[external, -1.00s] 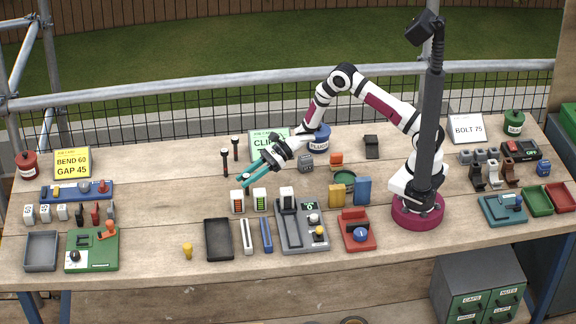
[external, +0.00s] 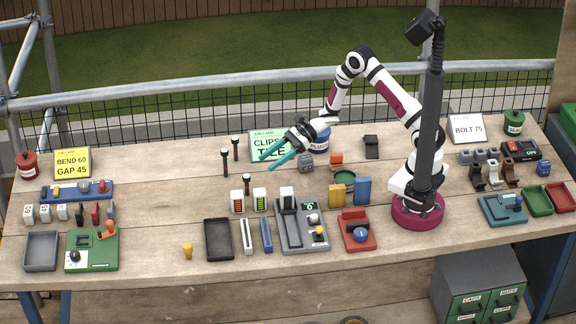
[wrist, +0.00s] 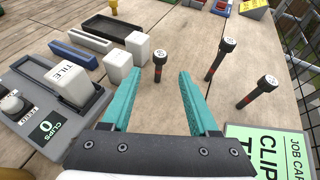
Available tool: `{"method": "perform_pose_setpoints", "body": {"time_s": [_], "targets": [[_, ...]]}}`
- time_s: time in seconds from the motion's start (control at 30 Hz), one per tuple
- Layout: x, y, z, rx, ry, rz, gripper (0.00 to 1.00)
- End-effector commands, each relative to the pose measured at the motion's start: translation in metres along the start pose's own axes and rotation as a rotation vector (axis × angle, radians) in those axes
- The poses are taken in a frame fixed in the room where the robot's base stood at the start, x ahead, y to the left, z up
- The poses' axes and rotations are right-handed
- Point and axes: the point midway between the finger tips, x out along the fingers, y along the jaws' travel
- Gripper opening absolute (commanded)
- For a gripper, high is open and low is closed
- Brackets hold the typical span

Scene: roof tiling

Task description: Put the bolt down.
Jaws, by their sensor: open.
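Three dark bolts stand upright on the wooden bench, each with a broad round head and red marks on the shank. The nearest bolt (external: 246,184) stands just behind the white-topped blocks; in the wrist view this bolt (wrist: 158,68) is beyond the fingertips, in line with the gap between them. The other two bolts, one (external: 225,162) and another (external: 236,149), stand farther back; they show on the right in the wrist view, one (wrist: 219,60) and another (wrist: 257,92). My gripper (external: 267,164) has its teal fingers spread and empty, raised to the right of the nearest bolt.
A green CLIPS card (external: 264,143) stands behind my gripper. White-topped tile blocks (external: 238,202), a grey clip counter device (external: 301,235) and a black tray (external: 219,239) are in front. A yellow peg (external: 187,251) stands left. Bench left of the bolts is clear.

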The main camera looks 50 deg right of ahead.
Motion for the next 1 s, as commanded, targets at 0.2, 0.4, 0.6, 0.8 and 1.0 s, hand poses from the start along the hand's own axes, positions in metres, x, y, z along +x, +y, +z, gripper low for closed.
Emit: {"method": "perform_pose_setpoints", "body": {"time_s": [0.2, 0.4, 0.6, 0.8, 1.0], "targets": [[-0.024, 0.000, 0.000, 0.001, -0.001, -0.001, 0.61], [-0.040, -0.036, 0.014, 0.246, 0.073, -0.191, 0.61], [-0.198, -0.072, 0.042, 1.656, -0.229, -1.138, 0.61], [-0.285, 0.117, 0.029, -2.055, 0.903, 1.201, 0.61], [-0.274, 0.237, 0.041, -1.347, 0.789, 0.836, 0.61]]}}
